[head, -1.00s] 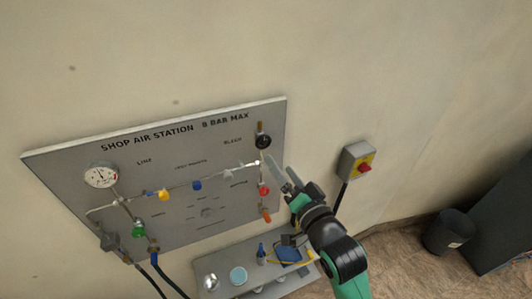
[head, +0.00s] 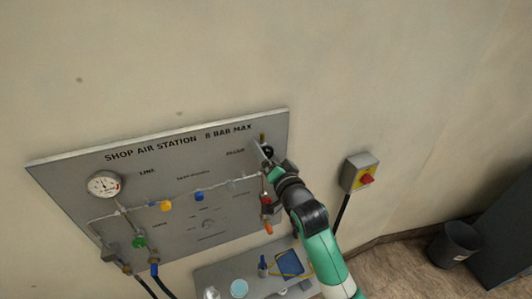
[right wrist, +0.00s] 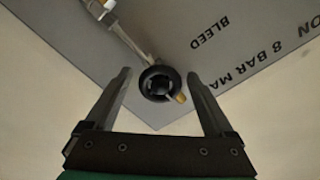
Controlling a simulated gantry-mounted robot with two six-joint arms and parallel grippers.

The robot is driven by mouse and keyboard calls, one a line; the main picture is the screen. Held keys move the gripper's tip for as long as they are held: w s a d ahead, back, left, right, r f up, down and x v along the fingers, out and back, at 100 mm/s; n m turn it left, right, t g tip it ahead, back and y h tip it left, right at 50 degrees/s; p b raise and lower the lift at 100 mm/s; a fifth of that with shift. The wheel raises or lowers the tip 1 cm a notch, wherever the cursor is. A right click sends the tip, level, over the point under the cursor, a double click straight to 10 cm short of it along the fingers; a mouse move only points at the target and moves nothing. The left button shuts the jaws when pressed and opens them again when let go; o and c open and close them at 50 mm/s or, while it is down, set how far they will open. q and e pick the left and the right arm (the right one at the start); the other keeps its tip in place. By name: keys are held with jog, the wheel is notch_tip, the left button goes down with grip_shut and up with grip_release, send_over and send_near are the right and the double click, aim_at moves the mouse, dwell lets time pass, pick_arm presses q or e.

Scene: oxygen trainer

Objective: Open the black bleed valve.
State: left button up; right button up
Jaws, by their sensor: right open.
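The black bleed valve (right wrist: 158,84) is a round black knob at the panel's top right corner, by the word BLEED, with a brass outlet beside it. In the head view a part of the black knob (head: 268,151) shows behind my right gripper (head: 262,158). In the right wrist view my right gripper (right wrist: 161,100) is open, with one finger on each side of the knob and a gap at both sides. I see no contact. My left gripper is not in view.
The grey panel (head: 75,165) carries a gauge (head: 103,184), a green knob (head: 139,242), a yellow knob (head: 166,206), a blue knob (head: 199,196) and a red knob (head: 266,199). A shelf (head: 212,273) is below. A red-and-yellow switch box (head: 361,172) is to the right.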

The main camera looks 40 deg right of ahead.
jog(key=shift+c, duration=0.3)
jog(key=c, duration=1.3)
